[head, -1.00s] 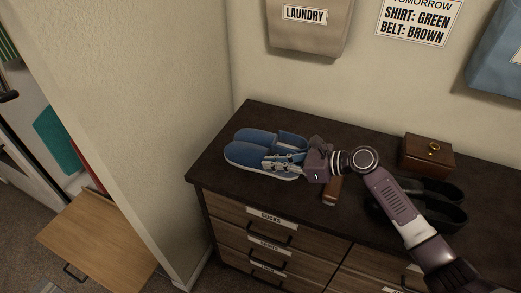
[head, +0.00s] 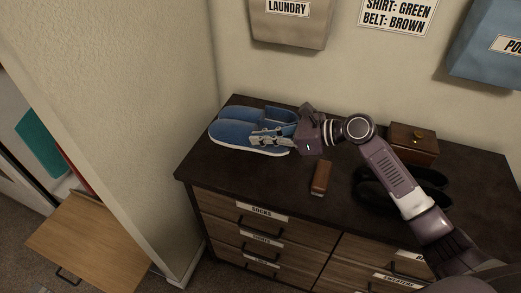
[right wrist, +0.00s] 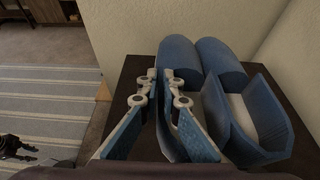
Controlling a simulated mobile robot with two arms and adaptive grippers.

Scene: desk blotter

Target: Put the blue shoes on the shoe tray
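The blue shoes (head: 238,131) are a side-by-side pair above the left end of the dark dresser top, apparently raised slightly off it. My right gripper (head: 268,138) reaches them from the right and is shut on the nearer shoe. In the right wrist view, the blue shoes (right wrist: 240,115) show with their toes away from me, and the fingers of my right gripper (right wrist: 160,76) pinch the side wall of the left one. A dark shape (right wrist: 18,148) at the lower left there may be my left gripper; its state is unclear. I cannot make out a shoe tray.
On the dresser top (head: 285,187) are a brown brush-like block (head: 320,178), black shoes (head: 372,192) partly behind my arm, and a wooden box (head: 413,145). A wall stands close left. A low wooden unit (head: 95,240) is at lower left. A striped rug (right wrist: 50,105) covers open floor.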

